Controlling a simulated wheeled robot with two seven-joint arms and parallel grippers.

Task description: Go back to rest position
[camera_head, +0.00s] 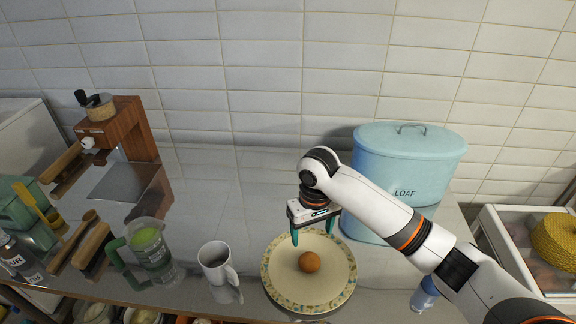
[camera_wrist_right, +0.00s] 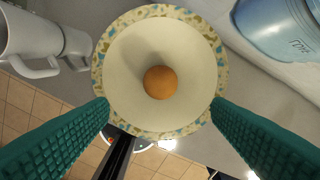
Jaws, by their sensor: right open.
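My right gripper (camera_head: 312,228) is open and empty above the plate, its teal fingers spread apart. In the right wrist view the two fingers (camera_wrist_right: 160,140) stand wide on either side of the plate's lower part. The plate (camera_head: 342,285) is cream with a patterned rim and lies on the counter; it also shows in the right wrist view (camera_wrist_right: 125,60). A round orange-brown thing (camera_head: 309,262) rests on the plate near its middle, below the gripper; it is also in the right wrist view (camera_wrist_right: 160,82). My left gripper does not show.
A white mug (camera_head: 214,262) stands left of the plate. A green-handled pitcher (camera_head: 150,255) and a wooden grinder (camera_head: 122,135) are further left. A light-blue LOAF tin (camera_head: 400,165) stands behind my right arm. The counter's back middle is clear.

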